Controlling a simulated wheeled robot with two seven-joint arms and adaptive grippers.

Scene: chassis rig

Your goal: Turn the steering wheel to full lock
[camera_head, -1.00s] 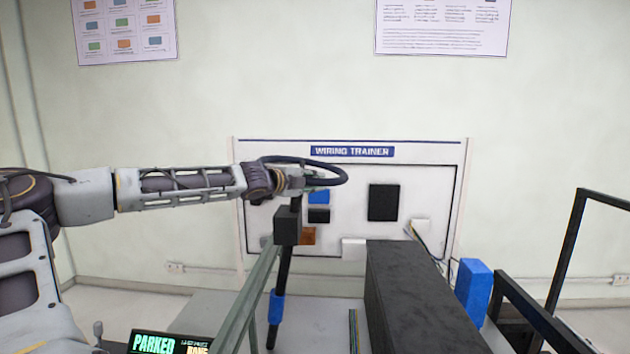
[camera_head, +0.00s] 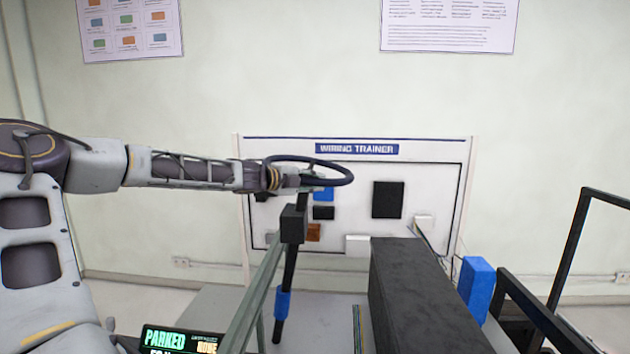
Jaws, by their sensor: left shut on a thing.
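The steering wheel is a dark ring (camera_head: 340,167) seen nearly edge-on at the centre, on top of a black, slanted column (camera_head: 289,262) with a black block (camera_head: 293,224) and a blue collar. My left arm reaches in from the left, and my left gripper (camera_head: 306,184) is at the near side of the wheel. It is shut on the wheel's rim; the fingers are small and partly hidden by the wrist. My right gripper is not in view.
A grey-green rail (camera_head: 252,298) runs beside the column. A long black box (camera_head: 420,295), a blue block (camera_head: 477,290) and a black frame (camera_head: 570,262) stand on the right. A wiring trainer board (camera_head: 357,149) is behind. A PARKED display (camera_head: 165,340) is at bottom left.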

